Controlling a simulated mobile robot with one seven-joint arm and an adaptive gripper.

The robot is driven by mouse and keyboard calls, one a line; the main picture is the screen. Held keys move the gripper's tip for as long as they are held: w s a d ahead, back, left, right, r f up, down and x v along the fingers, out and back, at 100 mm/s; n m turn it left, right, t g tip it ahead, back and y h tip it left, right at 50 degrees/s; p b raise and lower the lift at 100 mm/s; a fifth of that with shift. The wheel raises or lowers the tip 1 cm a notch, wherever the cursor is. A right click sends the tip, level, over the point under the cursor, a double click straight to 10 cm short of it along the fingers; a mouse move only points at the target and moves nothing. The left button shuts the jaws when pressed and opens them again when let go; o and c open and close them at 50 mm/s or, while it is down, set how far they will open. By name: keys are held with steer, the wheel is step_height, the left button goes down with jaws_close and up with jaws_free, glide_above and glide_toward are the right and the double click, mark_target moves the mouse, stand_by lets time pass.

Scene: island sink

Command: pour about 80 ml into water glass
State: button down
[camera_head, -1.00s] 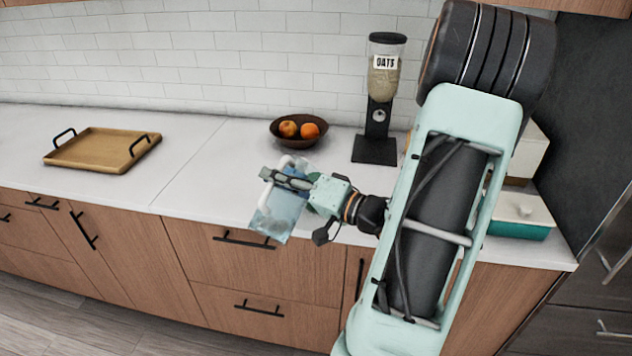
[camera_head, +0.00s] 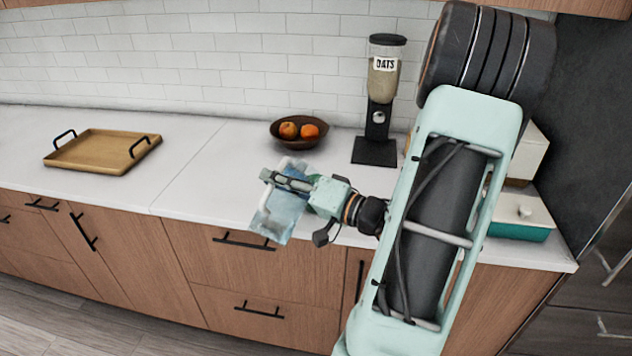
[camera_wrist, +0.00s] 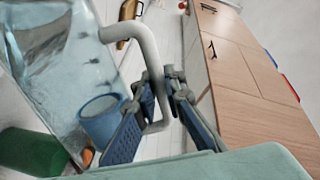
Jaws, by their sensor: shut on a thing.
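A clear pitcher (camera_head: 282,213) with bluish water hangs above the counter's front edge in the head view, tilted. My gripper (camera_head: 284,181) is shut on its white handle, which also shows between the fingers in the wrist view (camera_wrist: 148,52). The pitcher's clear wall fills the upper left of the wrist view (camera_wrist: 48,60). A blue cup (camera_wrist: 101,118) shows beside the pitcher in the wrist view, apart from the fingers; it may be the water glass. In the head view, my gripper and the pitcher largely hide that spot. I cannot tell whether water is flowing.
A bowl of oranges (camera_head: 282,141) and an oats dispenser (camera_head: 375,150) stand behind my gripper. A wooden tray (camera_head: 95,158) lies at left. A teal-and-white container (camera_head: 518,230) is at right. A green object (camera_wrist: 30,150) shows in the wrist view. The counter between tray and pitcher is clear.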

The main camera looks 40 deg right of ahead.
mark_target(265, 209)
stand_by(0.7)
